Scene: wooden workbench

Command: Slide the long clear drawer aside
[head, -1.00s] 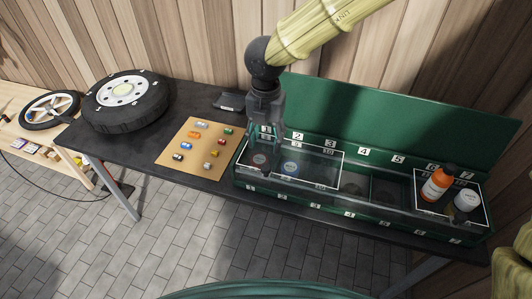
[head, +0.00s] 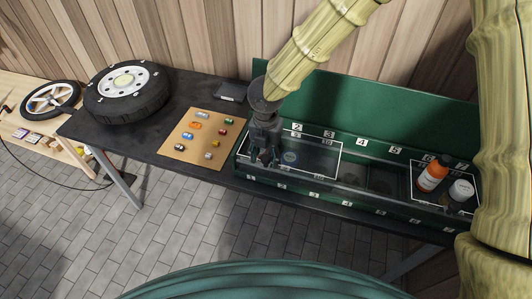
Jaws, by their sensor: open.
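The long clear drawer (head: 318,160) is a see-through panel with a white outline, at the left part of a long green box (head: 310,202) on the workbench. A round blue-labelled item (head: 289,157) shows through it. My gripper (head: 262,162) points down at the drawer's left end, in front of the box's back wall. It is open, and its fingers hide the left end of the drawer and what lies there. I cannot tell whether the fingers touch the drawer.
A second white-outlined section at the right holds an orange bottle (head: 431,175) and a white-capped jar (head: 461,190). Numbered labels line the box. Left are a tan board (head: 197,140) with several small coloured parts and a wheel (head: 127,94).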

